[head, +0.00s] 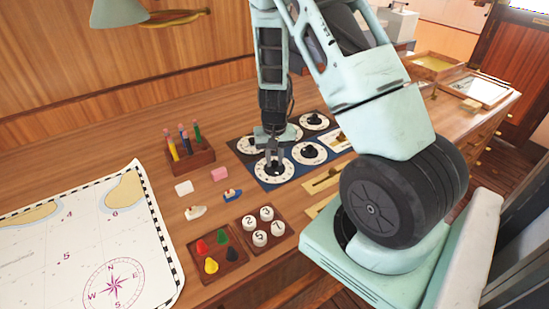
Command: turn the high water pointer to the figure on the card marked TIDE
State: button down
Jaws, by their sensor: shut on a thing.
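A group of round white dials with black pointer knobs is set on dark panels at the middle of the desk. My gripper (273,160) points down over the front-left dial (262,177) on the blue panel and is shut on its black pointer knob (274,170). The fingers partly cover the knob and the dial's far side. The dial's figures are too small to read, and I cannot make out which dial is marked high water. I cannot read a card marked TIDE in this view.
Another dial (309,152) lies just right of the gripped one. Left are a pencil rack (190,160), erasers, a tray of coloured pieces (217,258) and a tray of numbered discs (262,227). A chart (80,240) covers the front left. Brass sliders (325,181) lie right.

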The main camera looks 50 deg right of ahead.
aim_at(275, 162)
jog(key=shift+m, duration=1.6)
jog(key=c, duration=1.3)
grip_release()
jog(key=shift+o, duration=0.2)
notch_tip(275, 162, up, 18)
jog(key=shift+f+b, duration=0.25)
jog(key=shift+b, duration=0.15)
